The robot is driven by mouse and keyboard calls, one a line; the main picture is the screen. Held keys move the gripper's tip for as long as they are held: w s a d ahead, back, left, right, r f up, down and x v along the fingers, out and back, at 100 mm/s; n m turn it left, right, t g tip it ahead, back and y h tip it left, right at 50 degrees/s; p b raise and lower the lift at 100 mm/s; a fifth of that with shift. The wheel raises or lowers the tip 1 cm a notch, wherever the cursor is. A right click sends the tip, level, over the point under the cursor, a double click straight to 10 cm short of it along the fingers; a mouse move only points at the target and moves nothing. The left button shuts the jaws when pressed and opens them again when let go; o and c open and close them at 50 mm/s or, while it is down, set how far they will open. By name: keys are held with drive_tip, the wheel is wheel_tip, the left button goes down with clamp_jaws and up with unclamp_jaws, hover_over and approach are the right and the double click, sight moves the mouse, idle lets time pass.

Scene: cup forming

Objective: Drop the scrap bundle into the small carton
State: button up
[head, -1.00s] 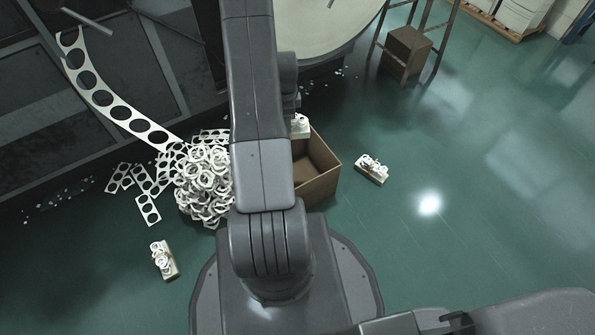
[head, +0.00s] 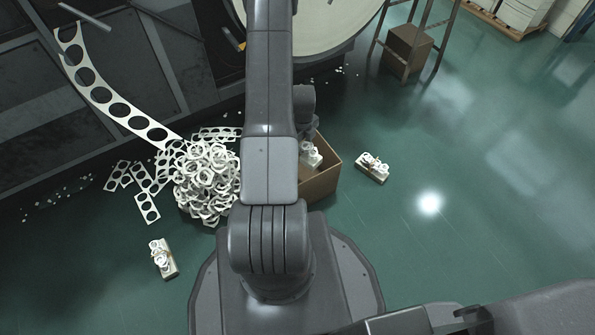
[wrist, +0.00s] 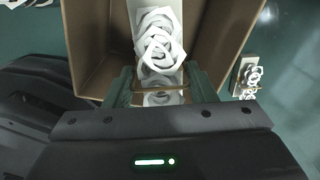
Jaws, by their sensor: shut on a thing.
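The small carton (head: 322,182) is an open brown cardboard box on the floor, partly hidden behind my arm in the head view. In the wrist view its walls (wrist: 88,45) stand around the gripper's fingers. My gripper (wrist: 158,88) is shut on the scrap bundle (wrist: 158,38), a pale block with white ring scraps on it. The bundle is over the carton's opening, and it also shows in the head view (head: 311,157). Whether it touches the carton's floor cannot be told.
One similar bundle (head: 373,168) lies right of the carton and another (head: 162,259) lies at the lower left. A heap of ring scraps (head: 207,182) and punched strips lie left of the carton. A taller box (head: 408,50) stands under a ladder-like frame.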

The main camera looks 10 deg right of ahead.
drive_tip(key=shift+f+b, duration=0.45)
drive_tip(key=shift+f, duration=0.95)
drive_tip(key=o, duration=1.2)
drive_tip(key=shift+c, duration=0.2)
wheel_tip(320, 180, up, 14)
drive_tip(key=p, duration=0.4)
drive_tip(key=shift+f, duration=0.1)
